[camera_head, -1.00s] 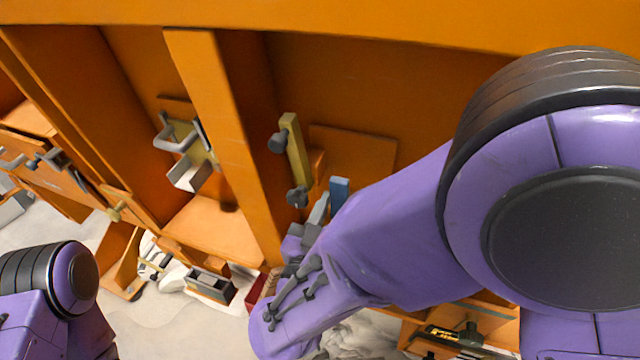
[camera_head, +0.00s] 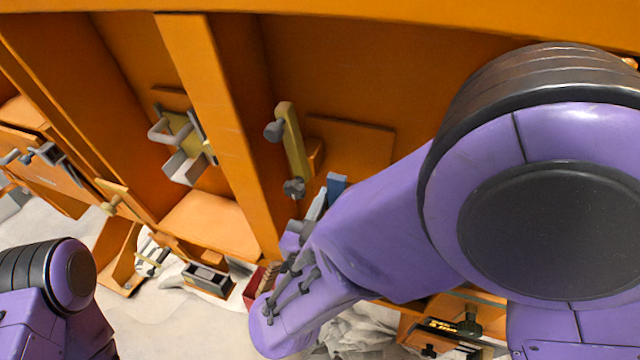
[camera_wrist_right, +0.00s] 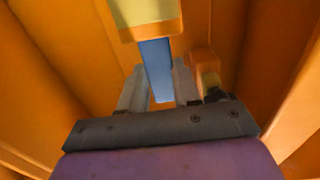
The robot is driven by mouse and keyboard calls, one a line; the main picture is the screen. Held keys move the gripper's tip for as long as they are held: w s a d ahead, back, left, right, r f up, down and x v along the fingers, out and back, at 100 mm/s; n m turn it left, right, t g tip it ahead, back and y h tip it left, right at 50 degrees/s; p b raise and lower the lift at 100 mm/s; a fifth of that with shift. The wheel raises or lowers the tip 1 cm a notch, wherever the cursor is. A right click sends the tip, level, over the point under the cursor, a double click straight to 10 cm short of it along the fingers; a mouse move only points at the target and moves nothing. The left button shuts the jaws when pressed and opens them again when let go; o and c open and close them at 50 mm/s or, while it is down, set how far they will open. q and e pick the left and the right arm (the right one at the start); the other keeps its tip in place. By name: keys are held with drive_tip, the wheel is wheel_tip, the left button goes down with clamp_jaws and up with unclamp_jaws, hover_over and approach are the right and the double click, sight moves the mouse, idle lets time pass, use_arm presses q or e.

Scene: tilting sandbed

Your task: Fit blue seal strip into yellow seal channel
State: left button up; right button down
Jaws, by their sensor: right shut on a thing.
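The blue seal strip (camera_head: 337,182) is held upright by my right gripper (camera_head: 322,204), whose grey fingers are partly hidden behind my arm. In the right wrist view the strip (camera_wrist_right: 156,68) stands between the two fingers (camera_wrist_right: 159,88), which are shut on it. A yellow bar with grey knobs, which looks like the seal channel (camera_head: 295,146), is fixed upright on the orange wall, left of the strip. In the wrist view a yellow block (camera_wrist_right: 146,12) is just above the strip's top end; I cannot tell whether they touch. My left gripper is out of view.
An orange post (camera_head: 212,120) stands left of the yellow bar. Beyond it is a grey bracket with a handle (camera_head: 180,150). A grey box (camera_head: 207,279) and a red box (camera_head: 254,288) are low down. An orange panel (camera_head: 350,150) is behind the strip.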

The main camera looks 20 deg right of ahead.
drive_tip(key=shift+w+f+b, duration=0.1)
drive_tip(key=shift+f+b, duration=0.2)
drive_tip(key=shift+f, duration=0.3)
